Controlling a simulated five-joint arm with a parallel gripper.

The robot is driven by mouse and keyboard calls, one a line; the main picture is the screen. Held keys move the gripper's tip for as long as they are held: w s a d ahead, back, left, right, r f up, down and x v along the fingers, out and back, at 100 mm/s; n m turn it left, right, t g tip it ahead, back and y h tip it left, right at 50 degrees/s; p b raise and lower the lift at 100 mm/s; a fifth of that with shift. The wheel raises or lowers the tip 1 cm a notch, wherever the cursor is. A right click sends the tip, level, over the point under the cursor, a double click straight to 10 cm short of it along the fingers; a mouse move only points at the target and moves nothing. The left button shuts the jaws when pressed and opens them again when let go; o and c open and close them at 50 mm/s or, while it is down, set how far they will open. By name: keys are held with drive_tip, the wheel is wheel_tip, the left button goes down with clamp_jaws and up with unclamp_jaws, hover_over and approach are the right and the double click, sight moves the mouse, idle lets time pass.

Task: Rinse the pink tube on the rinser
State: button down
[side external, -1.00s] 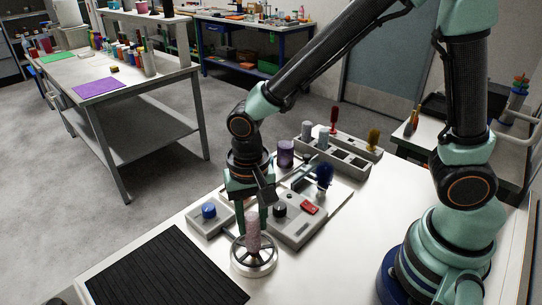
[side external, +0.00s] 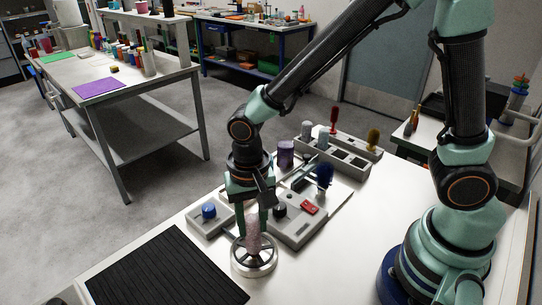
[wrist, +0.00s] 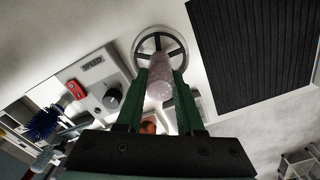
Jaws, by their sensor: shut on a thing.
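The pink tube (side external: 253,238) is upright between the fingers of my gripper (side external: 252,222), which is shut on it. The tube also shows in the wrist view (wrist: 159,80), held between the green fingers (wrist: 160,100). The rinser (side external: 255,264), a round metal ring with spokes, sits on the white table. The tube's lower end is over the middle of the rinser. I cannot tell exactly how far down it reaches, and its upper part is hidden by the fingers.
A grey control box with a red switch (side external: 309,207) and dark knob (side external: 280,209) stands close behind. A blue knob (side external: 208,210), blue brush (side external: 324,175) and grey rack (side external: 345,157) are near. A black ribbed mat (side external: 167,268) lies left of the rinser.

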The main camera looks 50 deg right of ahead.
drive_tip(key=shift+f, duration=0.55)
idle(1.4)
drive_tip(key=shift+r, duration=0.1)
idle(1.2)
drive_tip(key=shift+r, duration=1.85)
drive_tip(key=shift+r, duration=1.4)
